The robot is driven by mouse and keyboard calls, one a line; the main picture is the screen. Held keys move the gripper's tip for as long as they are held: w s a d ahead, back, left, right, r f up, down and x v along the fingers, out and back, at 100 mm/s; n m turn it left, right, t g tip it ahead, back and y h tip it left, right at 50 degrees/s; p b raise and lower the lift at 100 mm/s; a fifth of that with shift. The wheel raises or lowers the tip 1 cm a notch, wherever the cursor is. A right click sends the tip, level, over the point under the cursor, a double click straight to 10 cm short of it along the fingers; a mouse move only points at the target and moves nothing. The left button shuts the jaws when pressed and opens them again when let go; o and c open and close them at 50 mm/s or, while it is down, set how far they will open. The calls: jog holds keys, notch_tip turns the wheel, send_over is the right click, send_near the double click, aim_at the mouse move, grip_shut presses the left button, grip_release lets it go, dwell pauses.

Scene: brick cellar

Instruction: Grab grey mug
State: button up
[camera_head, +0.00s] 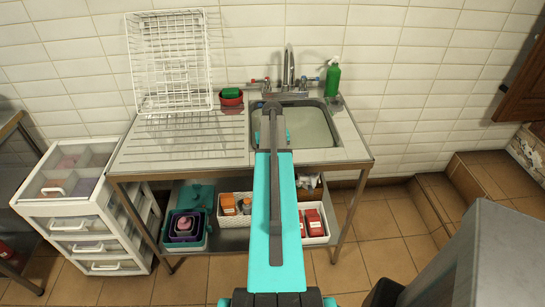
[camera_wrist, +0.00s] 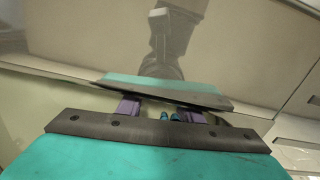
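No grey mug can be made out for certain. A small grey item (camera_head: 337,103) sits at the sink's right back corner in the head view, too small to identify. My arm reaches forward across the counter in the head view, and its far end is over the left part of the sink basin (camera_head: 312,128). In the wrist view my gripper (camera_wrist: 160,110) shows two purple finger parts standing apart, with small blue parts between them. No mug shows between them. A pale surface close ahead fills much of that view. My arm hides part of the sink and shelf.
A white wire rack (camera_head: 170,65) stands on the left drainboard (camera_head: 185,150). A red bowl with a green sponge (camera_head: 231,96), a tap (camera_head: 289,70) and a green bottle (camera_head: 333,78) line the back. Below are bins (camera_head: 237,221); a white drawer unit (camera_head: 80,225) stands left.

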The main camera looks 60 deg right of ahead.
dwell(0.4)
grip_shut()
jog(key=shift+r, duration=0.1)
notch_tip(320, 180, up, 18)
jog(key=b, duration=0.4)
dwell(0.8)
dwell(0.5)
